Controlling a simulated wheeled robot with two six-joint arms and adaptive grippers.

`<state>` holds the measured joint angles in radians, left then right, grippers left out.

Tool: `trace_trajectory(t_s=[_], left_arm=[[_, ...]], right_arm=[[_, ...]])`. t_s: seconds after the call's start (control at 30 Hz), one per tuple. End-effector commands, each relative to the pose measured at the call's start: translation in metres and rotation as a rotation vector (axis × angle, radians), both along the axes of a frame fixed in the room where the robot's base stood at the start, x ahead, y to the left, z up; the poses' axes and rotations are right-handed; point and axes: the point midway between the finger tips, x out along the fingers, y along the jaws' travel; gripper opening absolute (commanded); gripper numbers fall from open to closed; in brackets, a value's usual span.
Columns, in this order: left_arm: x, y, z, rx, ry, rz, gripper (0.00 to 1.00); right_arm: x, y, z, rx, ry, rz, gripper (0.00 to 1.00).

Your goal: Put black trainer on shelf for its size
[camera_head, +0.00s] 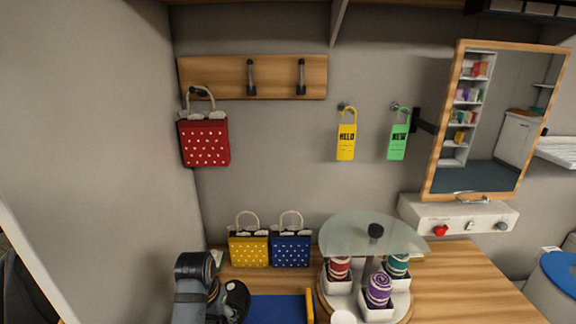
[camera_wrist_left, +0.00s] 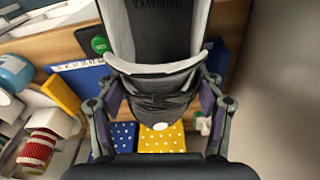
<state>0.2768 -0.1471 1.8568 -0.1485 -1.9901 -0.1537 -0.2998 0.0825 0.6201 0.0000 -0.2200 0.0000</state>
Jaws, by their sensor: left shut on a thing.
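A black and grey trainer (camera_wrist_left: 160,55) fills the upper middle of the left wrist view, with its end between the fingers of my left gripper (camera_wrist_left: 160,108). The gripper is shut on it, with one finger at each side. In the head view my left arm comes down at the lower left, and the trainer cannot be told clearly from the dark gripper parts there. The size marking on the trainer is not readable. No shelf with readable size labels shows. My right gripper is not in view.
Yellow (camera_head: 249,250) and blue (camera_head: 291,249) dotted bags stand at the back of the wooden counter (camera_head: 462,277). A glass-topped stand (camera_head: 372,233) with rolled items is right of a blue board (camera_head: 276,309). A red bag (camera_head: 204,141) hangs on the wall, left of the mirror (camera_head: 498,120).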

Motion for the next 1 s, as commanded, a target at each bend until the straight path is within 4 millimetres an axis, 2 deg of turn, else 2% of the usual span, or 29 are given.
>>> trace_trajectory(t_s=[0.03,0.2,1.0], left_arm=[[-0.0043,0.0019,-0.0061,-0.002,-0.006,0.047,0.24],[-0.0095,0.0044,-0.0047,-0.007,-0.011,0.118,0.24],[-0.0090,0.0042,-0.0043,-0.006,-0.010,0.113,0.24]], right_arm=[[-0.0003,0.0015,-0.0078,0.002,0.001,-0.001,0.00],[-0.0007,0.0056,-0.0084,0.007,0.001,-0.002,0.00],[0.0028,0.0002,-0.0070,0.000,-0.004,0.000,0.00]])
